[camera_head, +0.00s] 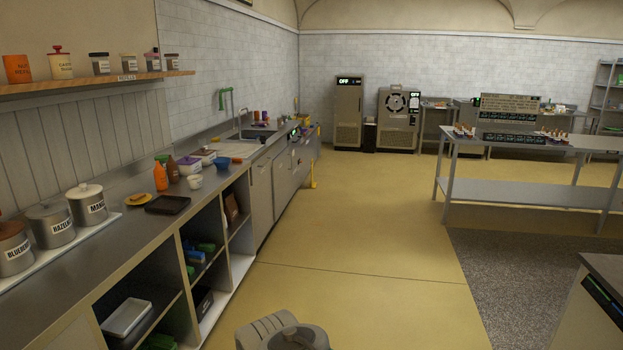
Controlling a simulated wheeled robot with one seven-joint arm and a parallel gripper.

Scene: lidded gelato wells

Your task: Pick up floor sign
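A narrow yellow object (313,172) stands on the floor at the far end of the left counter, close against its side. It looks like the floor sign seen nearly edge-on, but it is small and I cannot read any marking on it. It is well away from me, up the aisle. A rounded grey part of my own arm shows at the bottom centre. My gripper's fingers are not in view.
The left counter (212,188) runs along the wall with labelled canisters, bottles and a sink, over open shelves. A steel table (530,194) stands at right, and a dark-topped counter (606,268) at lower right. Two grey machines stand at the back. The tan floor (370,240) between is clear.

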